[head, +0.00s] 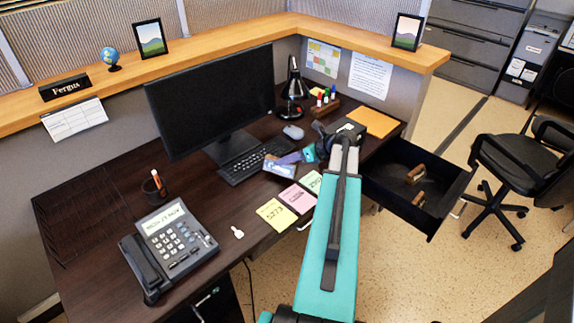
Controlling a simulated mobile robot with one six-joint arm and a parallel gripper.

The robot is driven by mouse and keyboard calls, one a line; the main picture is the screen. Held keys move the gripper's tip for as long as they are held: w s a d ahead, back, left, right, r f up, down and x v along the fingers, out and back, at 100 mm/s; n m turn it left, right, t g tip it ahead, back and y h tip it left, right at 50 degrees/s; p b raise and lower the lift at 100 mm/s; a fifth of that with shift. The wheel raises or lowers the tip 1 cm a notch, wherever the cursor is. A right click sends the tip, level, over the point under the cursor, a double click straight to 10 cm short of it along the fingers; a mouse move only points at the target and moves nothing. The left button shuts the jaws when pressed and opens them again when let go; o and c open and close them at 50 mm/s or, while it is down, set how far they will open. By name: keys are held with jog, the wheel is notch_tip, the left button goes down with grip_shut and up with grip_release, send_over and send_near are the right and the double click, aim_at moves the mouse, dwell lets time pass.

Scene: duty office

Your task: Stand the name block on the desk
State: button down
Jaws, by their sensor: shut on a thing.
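My gripper (284,160) is over the desk (210,180), just right of the keyboard, at the end of my bent wrist. It is shut on a small block (279,171) with a pale blue-white face and a brownish end, which I take for the name block. Any lettering on it is too small to read, and my gripper covers its upper part. I cannot tell whether it touches the desk. A black plate reading "Fergus" (65,87) stands on the wooden ledge at the far left.
A keyboard (240,168), monitor (210,100) and phone (168,246) stand on the desk. Sticky notes (275,214) lie at its front edge. An open drawer (440,187) at the right holds two small brown things. Bare desk shows between phone and keyboard.

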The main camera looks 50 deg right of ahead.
jog(key=shift+f, duration=1.25)
jog(key=c, duration=1.5)
grip_release()
jog(key=shift+f, duration=0.1)
jog(key=b+v, duration=0.1)
jog(key=v, duration=1.1)
jog(key=shift+s, duration=0.1)
